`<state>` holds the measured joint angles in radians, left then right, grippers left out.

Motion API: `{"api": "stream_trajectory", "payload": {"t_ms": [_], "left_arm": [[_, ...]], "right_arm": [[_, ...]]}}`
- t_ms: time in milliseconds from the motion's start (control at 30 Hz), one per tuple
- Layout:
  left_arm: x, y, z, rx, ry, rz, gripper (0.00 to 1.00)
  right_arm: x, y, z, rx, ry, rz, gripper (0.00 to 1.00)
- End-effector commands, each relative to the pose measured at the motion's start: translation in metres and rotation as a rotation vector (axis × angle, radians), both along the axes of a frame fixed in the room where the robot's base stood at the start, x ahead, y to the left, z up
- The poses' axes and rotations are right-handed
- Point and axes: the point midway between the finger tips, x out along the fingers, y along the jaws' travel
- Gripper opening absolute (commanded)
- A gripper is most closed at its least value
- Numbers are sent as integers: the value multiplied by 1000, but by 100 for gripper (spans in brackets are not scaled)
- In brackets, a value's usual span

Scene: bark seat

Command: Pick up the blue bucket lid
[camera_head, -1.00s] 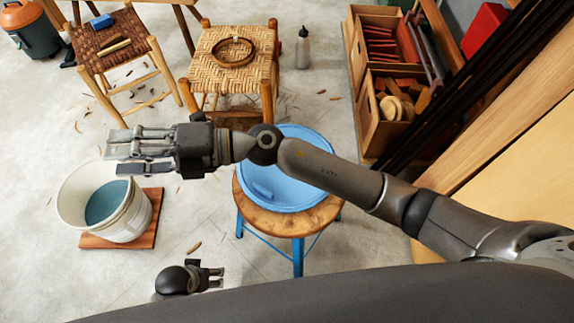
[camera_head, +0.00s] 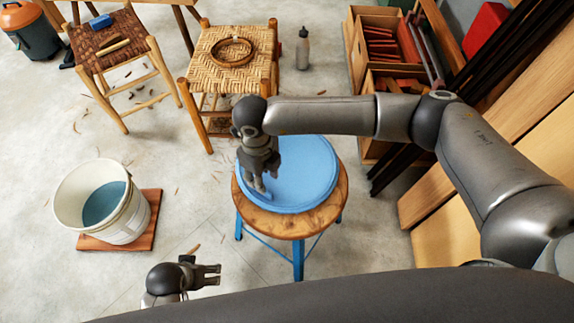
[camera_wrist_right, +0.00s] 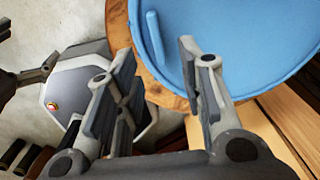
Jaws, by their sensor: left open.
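The blue bucket lid (camera_head: 305,170) lies flat on a round wooden stool (camera_head: 300,226) with blue legs. It also shows in the right wrist view (camera_wrist_right: 240,45), where its raised bar handle (camera_wrist_right: 154,40) stands near the rim. My right gripper (camera_head: 260,188) points down over the left part of the lid and partly hides the handle in the head view. In the wrist view its two fingers are apart, with the handle ahead between them and nothing gripped. My left gripper (camera_head: 213,275) is low at the front, left of the stool, open and empty.
A white bucket (camera_head: 130,222) with blue-grey contents stands on a wooden board (camera_head: 150,235) at left. Two woven stools (camera_head: 232,75) stand behind. A bottle (camera_head: 303,48), wooden crates (camera_head: 362,115) and leaning boards are at back and right. Floor between bucket and stool is clear.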

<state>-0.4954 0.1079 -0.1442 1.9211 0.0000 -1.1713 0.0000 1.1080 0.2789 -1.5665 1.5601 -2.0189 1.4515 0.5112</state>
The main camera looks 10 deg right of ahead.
Motion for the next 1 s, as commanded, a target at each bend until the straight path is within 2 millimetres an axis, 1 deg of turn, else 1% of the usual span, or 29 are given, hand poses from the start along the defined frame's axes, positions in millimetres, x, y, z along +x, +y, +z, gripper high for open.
{"api": "stream_trajectory", "payload": {"t_ms": [33, 167, 267, 400, 500, 633, 833, 867, 1000], "left_arm": [[0, 0, 2, 0, -3, 0, 82], [1, 0, 7, 0, -3, 1, 82], [2, 0, 12, -1, -8, 1, 82], [3, 0, 25, 0, -15, 2, 82], [3, 0, 34, -1, -20, 3, 82], [3, 1, 39, -1, -21, 3, 82], [3, 1, 40, -1, -21, 3, 82], [3, 1, 40, -1, -21, 3, 82], [3, 0, 40, -1, -21, 3, 82]], "right_arm": [[0, 1, -7, 2, 1, 0, 36], [0, 1, -16, 4, 1, 1, 36], [0, 3, -26, 3, 1, 2, 36], [2, 6, -48, 3, 3, 1, 36], [3, 6, -60, 4, 2, 2, 36], [3, 6, -67, 6, 0, 2, 36], [3, 6, -66, 5, 1, 2, 36], [3, 6, -66, 5, 1, 2, 33], [3, 6, -66, 5, 1, 2, 15]]}}
